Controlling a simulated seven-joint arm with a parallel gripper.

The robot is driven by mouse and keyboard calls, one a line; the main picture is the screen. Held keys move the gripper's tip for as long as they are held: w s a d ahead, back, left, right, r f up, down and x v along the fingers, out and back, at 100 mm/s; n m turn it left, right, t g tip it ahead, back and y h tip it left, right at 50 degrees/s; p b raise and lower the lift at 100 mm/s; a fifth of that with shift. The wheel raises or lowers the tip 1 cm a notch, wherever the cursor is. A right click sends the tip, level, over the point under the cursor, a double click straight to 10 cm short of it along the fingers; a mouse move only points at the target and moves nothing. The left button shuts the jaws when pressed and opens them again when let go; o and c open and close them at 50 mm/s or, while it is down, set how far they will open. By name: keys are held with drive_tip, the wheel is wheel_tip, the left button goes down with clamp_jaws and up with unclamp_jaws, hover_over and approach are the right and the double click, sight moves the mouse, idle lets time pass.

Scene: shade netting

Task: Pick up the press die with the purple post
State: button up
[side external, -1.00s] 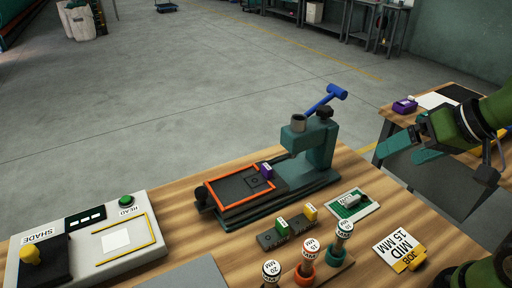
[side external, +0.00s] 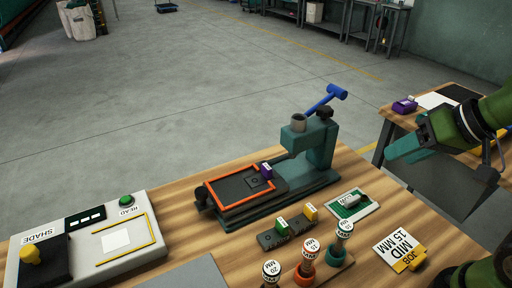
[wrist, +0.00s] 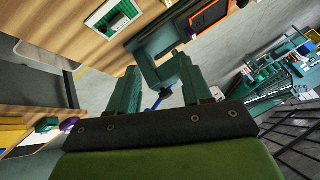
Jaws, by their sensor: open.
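A small purple block (side external: 266,169) stands upright on the dark plate in the orange-edged bed (side external: 212,190) of the green press (side external: 318,150). It is the purple post-like part on the work table; its base is hard to make out. My gripper (side external: 398,150) is at the right in the side view, above and beyond the table's right edge, well apart from the purple block. In the wrist view my gripper (wrist: 162,85) has its two teal fingers apart, with nothing held between them.
A dark rack with green (side external: 281,226) and yellow (side external: 310,212) posts stands before the press. Several labelled stamps, one marked 15 MM (side external: 310,246), stand nearby. The press's blue lever (side external: 325,101) rises high. Another purple item (side external: 404,106) lies on the back table.

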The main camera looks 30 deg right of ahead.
drive_tip(key=w+f+g, duration=0.1)
drive_tip(key=n+g+h, duration=0.2)
drive_tip(key=n+g, duration=0.2)
drive_tip(key=g, duration=0.2)
hover_over(266, 165)
drive_tip(key=shift+f, duration=1.05)
drive_tip(key=f, duration=1)
drive_tip(key=shift+s+a+f, duration=0.25)
drive_tip(key=shift+w+d+f, duration=0.1)
drive_tip(key=shift+f, duration=1.45)
drive_tip(key=shift+d+f, duration=0.1)
drive_tip(key=shift+f, duration=1.4)
drive_tip(key=shift+c, duration=0.2)
clamp_jaws()
